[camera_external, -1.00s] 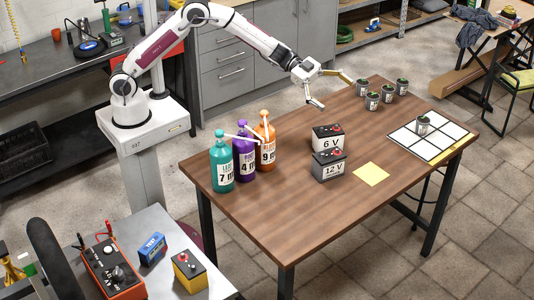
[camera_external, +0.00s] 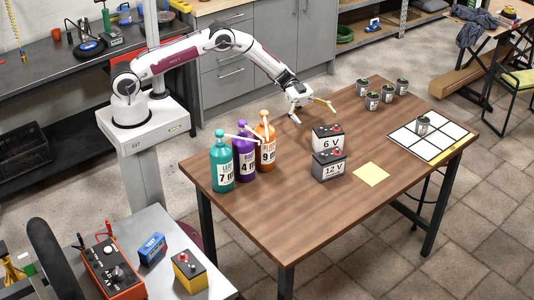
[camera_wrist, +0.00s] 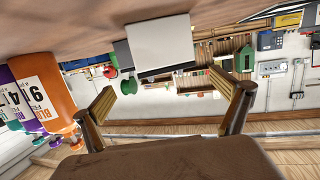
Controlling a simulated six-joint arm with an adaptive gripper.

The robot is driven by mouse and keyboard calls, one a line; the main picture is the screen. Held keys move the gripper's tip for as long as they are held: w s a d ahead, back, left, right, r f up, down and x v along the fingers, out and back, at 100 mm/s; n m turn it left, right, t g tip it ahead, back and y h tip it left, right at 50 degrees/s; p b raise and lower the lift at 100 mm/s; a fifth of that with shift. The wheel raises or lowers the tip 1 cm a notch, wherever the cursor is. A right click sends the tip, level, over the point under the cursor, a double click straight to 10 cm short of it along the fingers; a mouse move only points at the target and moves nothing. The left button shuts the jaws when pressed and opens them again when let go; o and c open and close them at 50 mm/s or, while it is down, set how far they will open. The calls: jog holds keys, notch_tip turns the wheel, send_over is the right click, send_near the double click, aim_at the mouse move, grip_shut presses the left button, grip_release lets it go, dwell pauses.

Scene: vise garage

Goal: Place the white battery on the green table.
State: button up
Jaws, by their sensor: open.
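Two batteries stand upright on the brown wooden table (camera_external: 262,212). In the wrist view my open fingers (camera_wrist: 162,82) frame a plain white block (camera_wrist: 160,43) with dark edges, probably a battery; the picture is upside down. I see no clearly green table.
The teal (camera_external: 221,164), purple (camera_external: 244,158) and orange (camera_external: 265,144) pump bottles stand left of the batteries. A yellow square (camera_external: 371,174) lies right of them. Several small cans (camera_external: 388,93) and a white grid board (camera_external: 440,139) are farther right. The table's front is clear.

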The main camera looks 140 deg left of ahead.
aim_at(329, 130)
dwell(0.3)
jog(key=shift+x, duration=1.3)
jog(key=shift+a+x, duration=0.15)
jog(key=shift+x, duration=1.15)
jog(key=shift+a+x, duration=0.2)
jog(key=shift+x, duration=1.1)
jog(key=shift+f, duration=0.2)
jog(key=c, duration=2.3)
jog(key=shift+r, duration=0.15)
